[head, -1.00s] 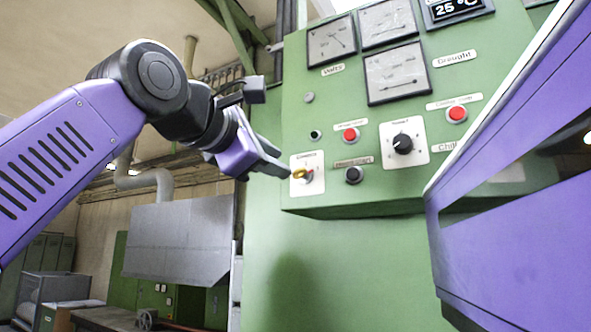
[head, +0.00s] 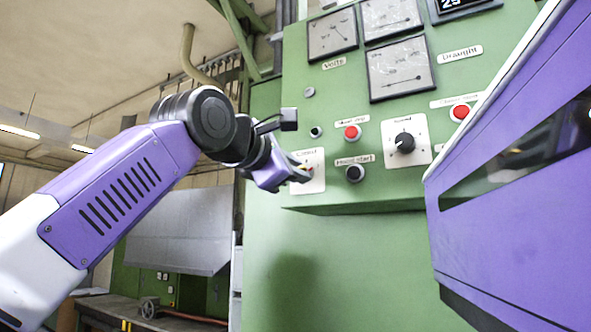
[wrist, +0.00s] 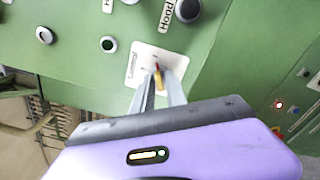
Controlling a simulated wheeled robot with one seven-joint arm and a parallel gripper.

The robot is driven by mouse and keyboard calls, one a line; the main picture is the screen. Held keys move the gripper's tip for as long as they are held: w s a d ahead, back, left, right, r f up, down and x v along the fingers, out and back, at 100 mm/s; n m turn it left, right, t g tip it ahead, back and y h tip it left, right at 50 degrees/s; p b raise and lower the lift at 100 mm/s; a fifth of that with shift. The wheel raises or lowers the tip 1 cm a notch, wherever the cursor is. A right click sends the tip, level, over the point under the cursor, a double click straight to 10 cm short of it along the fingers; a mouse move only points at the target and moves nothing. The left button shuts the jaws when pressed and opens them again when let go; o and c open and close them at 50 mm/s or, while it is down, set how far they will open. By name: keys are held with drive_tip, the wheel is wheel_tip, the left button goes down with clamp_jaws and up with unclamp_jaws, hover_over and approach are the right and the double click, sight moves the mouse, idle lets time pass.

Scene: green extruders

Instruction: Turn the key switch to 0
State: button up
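The key switch is on a white square plate at the lower left of the green panel. In the head view the plate (head: 316,184) is partly covered by my gripper (head: 303,176). My gripper (wrist: 159,84) has one finger on each side of the key, close to the plate. Whether the fingers press on the key cannot be seen. The key's exact angle and the plate's position marks are too small to read.
To the right of the plate is a black "Hood start" button (head: 355,173), with a red button (head: 352,132) above. A black rotary knob (head: 404,143) sits farther right. Dial gauges (head: 400,70) are higher up. A purple body fills the right side.

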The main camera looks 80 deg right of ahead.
clamp_jaws()
drive_tip(key=shift+n, duration=0.3)
drive_tip(key=n+b, duration=0.2)
drive_tip(key=n, duration=0.2)
drive_tip(key=shift+f+n, duration=0.1)
drive_tip(key=shift+n, duration=0.2)
drive_tip(key=shift+n+b, duration=0.85)
drive_tip(key=shift+n, duration=2.45)
